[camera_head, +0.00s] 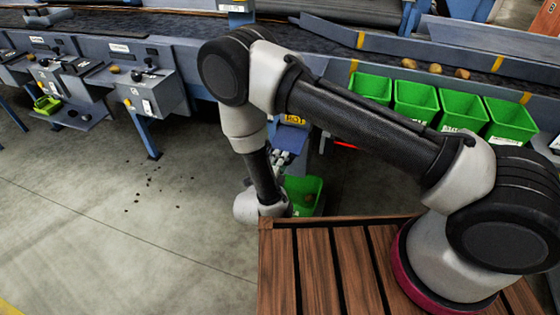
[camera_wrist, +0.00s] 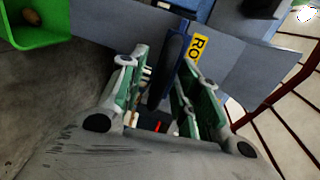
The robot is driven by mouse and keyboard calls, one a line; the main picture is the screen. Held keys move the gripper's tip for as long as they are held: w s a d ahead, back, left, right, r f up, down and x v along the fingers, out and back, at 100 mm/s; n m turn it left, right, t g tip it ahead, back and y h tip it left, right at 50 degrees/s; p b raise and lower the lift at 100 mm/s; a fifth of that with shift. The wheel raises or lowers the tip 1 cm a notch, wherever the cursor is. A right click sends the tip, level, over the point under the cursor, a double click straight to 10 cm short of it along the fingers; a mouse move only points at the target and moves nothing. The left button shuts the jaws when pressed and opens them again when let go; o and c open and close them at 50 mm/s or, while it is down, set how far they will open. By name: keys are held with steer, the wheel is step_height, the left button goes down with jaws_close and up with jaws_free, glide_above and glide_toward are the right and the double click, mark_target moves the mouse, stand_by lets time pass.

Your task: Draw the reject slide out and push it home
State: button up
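In the wrist view, a blue-grey panel (camera_wrist: 110,22) with a yellow label (camera_wrist: 197,48) reading "RO" lies ahead of my gripper (camera_wrist: 164,58). The label is partly cut off. A dark upright bar (camera_wrist: 171,62) stands in front of the panel, between my two green-padded fingers. The fingers are apart, with a gap between the left finger and the bar; the right fingertip is close to the bar, and I cannot tell if it touches. In the head view, a yellow label (camera_head: 294,119) shows beyond my arm, which hides most of the slide area.
A green bin (camera_head: 314,183) with a potato stands on the floor beside my wrist; a green bin (camera_wrist: 38,36) also shows in the wrist view. Several green bins (camera_head: 416,97) line the grader at right. Control boxes (camera_head: 145,92) stand at left. The floor at left is mostly clear.

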mark_target(288, 141)
jaws_close()
steer(key=shift+w, duration=0.1)
steer(key=x, duration=0.4)
steer(key=r+x, duration=0.1)
steer(key=x, duration=0.2)
steer(key=r+x, duration=0.1)
steer(key=x, duration=0.3)
steer(key=shift+w+d+r, duration=0.15)
steer(key=shift+w+r, duration=0.05)
steer(key=shift+w, duration=0.4)
jaws_free()
steer(key=shift+w, duration=0.1)
steer(key=shift+o, duration=0.9)
steer(key=v, duration=1.2)
